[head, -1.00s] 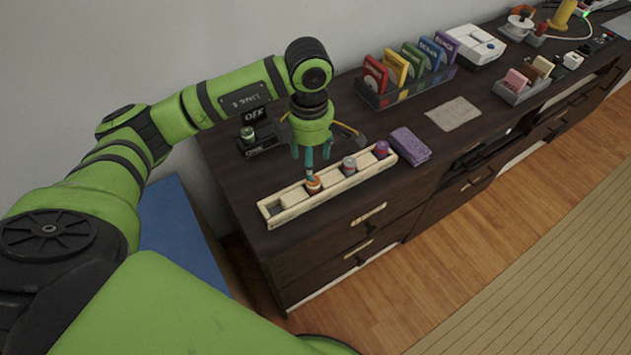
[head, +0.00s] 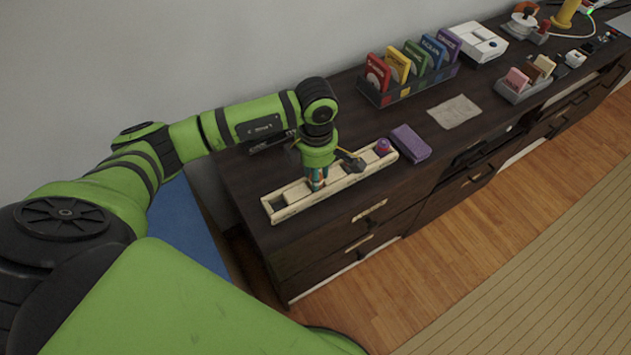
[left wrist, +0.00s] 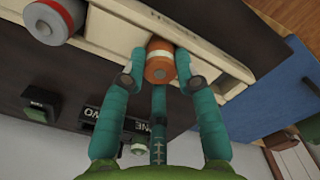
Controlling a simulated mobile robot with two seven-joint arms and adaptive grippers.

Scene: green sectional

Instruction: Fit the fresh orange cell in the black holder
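The orange cell (left wrist: 160,62), with a pale band, stands in the cream tray (left wrist: 110,33), between the teal fingers of my left gripper (left wrist: 160,70). The bent fingertips lie against its sides. In the head view the left gripper (head: 317,182) reaches down into the tray (head: 285,208) and hides most of the cell. The black holder (head: 270,143) is mostly hidden behind my arm. In the left wrist view, a black block with a "TWO" label (left wrist: 107,127) shows beside the fingers. My right gripper is not in view.
A rack of coloured cases (head: 405,88) stands behind. A beige cloth (head: 454,111) lies farther right.

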